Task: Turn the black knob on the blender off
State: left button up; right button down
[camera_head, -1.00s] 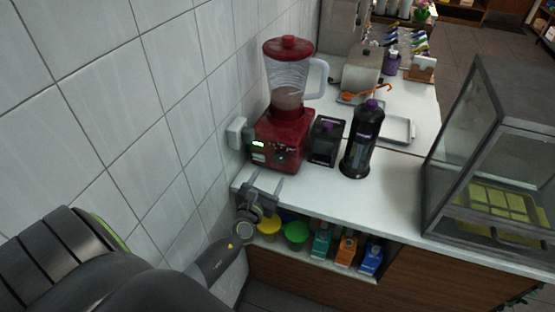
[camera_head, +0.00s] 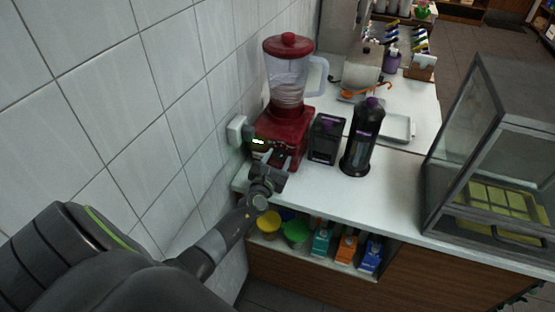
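The red blender (camera_head: 291,120) stands on the white counter against the tiled wall, with a clear jug and a red lid on top. The black knob is hidden behind the gripper or too small to make out. I cannot tell whether the fingers touch it. My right gripper is not in view.
A black container (camera_head: 326,139) and a tall dark bottle (camera_head: 363,138) stand just right of the blender. A glass display case (camera_head: 495,160) is at the right. Tubs and cartons fill the shelf below the counter. The counter middle is clear.

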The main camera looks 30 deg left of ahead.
pick_arm(q)
jog(key=c, duration=0.7)
jog(key=shift+n, duration=0.4)
jog(key=n+b, duration=0.2)
jog(key=shift+f+n, duration=0.15)
jog(key=shift+n, duration=0.15)
jog(key=n+b, duration=0.1)
jog(key=n, duration=0.2)
jog(key=shift+n+b, duration=0.3)
jog(key=shift+n, duration=0.1)
jog(key=n+b, duration=0.1)
jog(key=n, duration=0.3)
jog(key=shift+b, duration=0.4)
jog(key=n+b, duration=0.1)
jog(key=n, duration=0.3)
jog(key=shift+n+b, duration=0.3)
jog(key=shift+n, duration=0.3)
